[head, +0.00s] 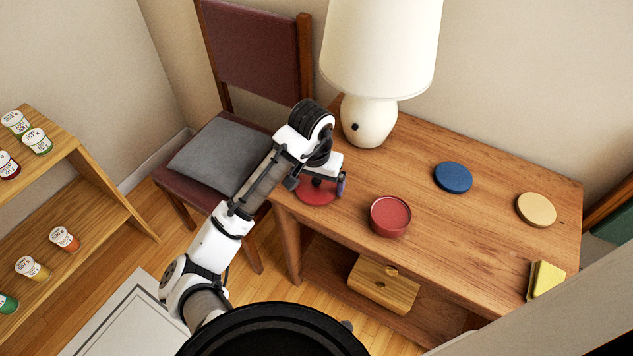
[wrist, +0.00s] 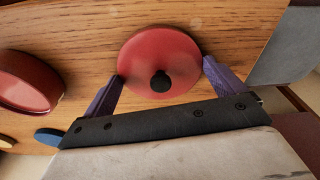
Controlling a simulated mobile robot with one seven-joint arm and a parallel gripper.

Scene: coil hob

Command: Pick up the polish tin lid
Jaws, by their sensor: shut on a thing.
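The polish tin lid is a flat red disc with a black knob, at the near left corner of the wooden table. In the head view the red lid (head: 316,194) is partly hidden under my gripper (head: 318,184). In the wrist view the whole lid (wrist: 160,58) shows, with purple fingers of my gripper (wrist: 163,73) at its left and right rims. My gripper is shut on the lid across its width. I cannot tell whether the lid is clear of the tabletop. A round red tin (head: 390,216) stands to its right, apart from it.
A chair with a grey cushion (head: 218,150) stands left.

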